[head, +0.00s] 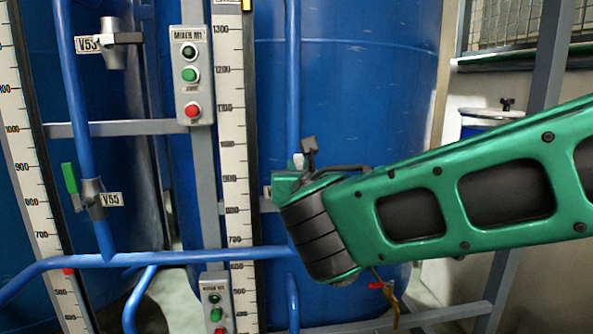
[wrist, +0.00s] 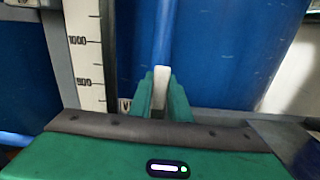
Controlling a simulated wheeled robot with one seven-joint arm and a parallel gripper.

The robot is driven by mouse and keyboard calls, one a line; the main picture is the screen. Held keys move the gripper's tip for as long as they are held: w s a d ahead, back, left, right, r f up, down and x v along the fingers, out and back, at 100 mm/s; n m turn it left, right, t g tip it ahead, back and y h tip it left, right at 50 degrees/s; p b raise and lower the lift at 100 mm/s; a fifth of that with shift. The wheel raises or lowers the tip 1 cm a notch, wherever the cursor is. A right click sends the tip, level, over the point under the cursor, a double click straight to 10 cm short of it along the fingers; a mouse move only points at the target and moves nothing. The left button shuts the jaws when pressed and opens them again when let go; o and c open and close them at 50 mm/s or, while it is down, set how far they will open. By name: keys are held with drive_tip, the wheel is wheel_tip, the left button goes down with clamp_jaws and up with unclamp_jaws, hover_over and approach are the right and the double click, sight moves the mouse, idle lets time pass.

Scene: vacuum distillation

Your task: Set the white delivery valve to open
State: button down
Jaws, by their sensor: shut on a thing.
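The white delivery valve's handle (wrist: 161,75) stands upright between the two green fingers of my gripper (wrist: 161,92) in the wrist view. The fingers are shut on it. It lies in front of a vertical blue pipe (wrist: 162,30). In the head view only the white tip of the handle (head: 298,159) shows, above my green gripper (head: 284,184). The valve body is hidden behind my gripper and arm. A partly covered label (wrist: 125,104) shows just left of the fingers.
A white scale (head: 233,130) and a button box (head: 191,76) stand left of my gripper. Large blue tanks (head: 350,75) are behind. A horizontal blue pipe (head: 180,257) runs below.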

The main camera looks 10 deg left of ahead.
drive_tip(key=shift+a+f, duration=0.15)
drive_tip(key=shift+f, duration=0.2)
drive_tip(key=c, duration=1.6)
unclamp_jaws()
drive_tip(key=shift+c, duration=0.2)
drive_tip(key=shift+r, duration=0.1)
drive_tip(key=shift+d, duration=0.2)
drive_tip(key=v, duration=1)
drive_tip(key=shift+s, duration=0.3)
